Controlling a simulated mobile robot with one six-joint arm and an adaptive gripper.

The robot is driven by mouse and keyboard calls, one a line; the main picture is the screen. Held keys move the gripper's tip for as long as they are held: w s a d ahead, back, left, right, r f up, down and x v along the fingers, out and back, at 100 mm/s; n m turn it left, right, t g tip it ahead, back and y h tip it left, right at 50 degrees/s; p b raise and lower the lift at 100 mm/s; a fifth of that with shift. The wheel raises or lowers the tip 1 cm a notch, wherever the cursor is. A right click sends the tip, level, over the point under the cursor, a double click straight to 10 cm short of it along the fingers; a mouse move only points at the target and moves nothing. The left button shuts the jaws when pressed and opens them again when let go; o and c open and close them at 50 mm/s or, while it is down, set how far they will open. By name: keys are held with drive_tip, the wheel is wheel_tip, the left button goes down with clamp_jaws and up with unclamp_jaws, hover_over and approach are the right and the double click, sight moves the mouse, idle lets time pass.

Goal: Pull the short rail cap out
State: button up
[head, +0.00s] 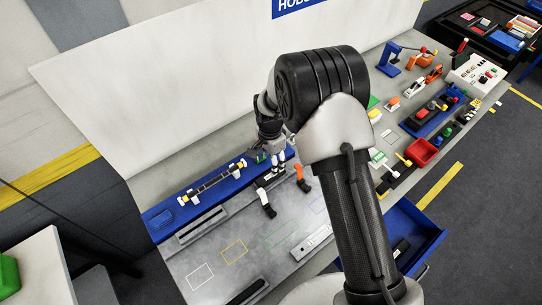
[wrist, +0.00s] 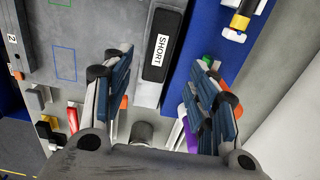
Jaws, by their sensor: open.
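A black block with a white label reading SHORT (wrist: 158,62) sits on a light grey strip in the wrist view, beside the blue strip. I take it to be the short rail cap or its rail; the frames do not settle which. My gripper (wrist: 167,60) is open, with one finger on each side of the block in the picture and nothing seen between the pads. I cannot tell how high it is above the block. In the head view my gripper (head: 272,158) hangs over the bench by the blue strip, and my arm hides part of the area.
A bar with yellow-and-white ends (head: 212,184) lies on the blue strip (head: 165,215). Black-and-white (head: 266,203) and orange (head: 301,178) handles lie close to my gripper. A red bin (head: 421,152) stands farther right. An open blue drawer (head: 415,230) juts out at the bench front.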

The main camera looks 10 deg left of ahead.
sight(271, 177)
drive_tip(key=shift+f+b, duration=2.3)
drive_tip(key=shift+f, duration=1.8)
drive_tip(key=shift+c, duration=0.4)
clamp_jaws()
drive_tip(key=shift+r, duration=0.35)
drive_tip(key=shift+r+p, duration=1.05)
drive_tip(key=shift+r, duration=0.85)
